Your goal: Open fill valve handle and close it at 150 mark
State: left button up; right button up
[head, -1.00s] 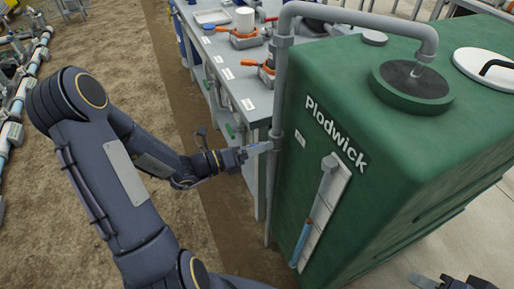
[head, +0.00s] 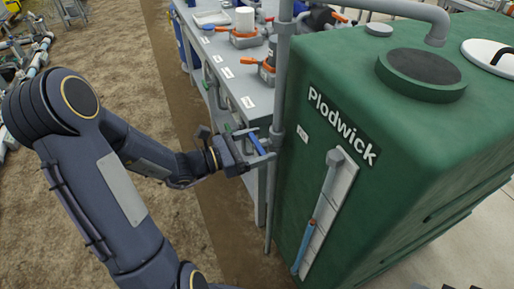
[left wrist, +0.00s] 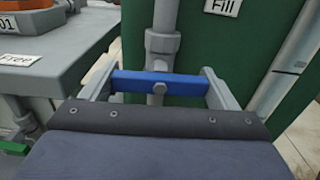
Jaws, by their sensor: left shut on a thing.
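The blue fill valve handle (left wrist: 160,83) lies level across the space between my left gripper's two fingers (left wrist: 158,88) in the left wrist view. The gripper is shut on it, one finger at each end. In the head view my left gripper (head: 262,152) holds the blue handle (head: 259,144) at the grey upright fill pipe (head: 282,85). A "Fill" label (left wrist: 223,5) is on the green tank (head: 405,150) beside the pipe. The sight tube (head: 304,246) on the tank front is blue in its lower part, with an orange mark at its top. Its scale marks are too small to read.
A grey bench (head: 235,75) with orange-handled devices stands behind and left of the pipe. A white strip label (left wrist: 21,60) reads "Free". The tank has a dark round lid (head: 421,68) on top. Bare soil (head: 120,50) lies open at left.

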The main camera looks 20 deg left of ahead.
pick_arm(q)
jog(key=shift+m, duration=0.4)
jog(key=o, duration=0.9)
jog(key=v, duration=0.8)
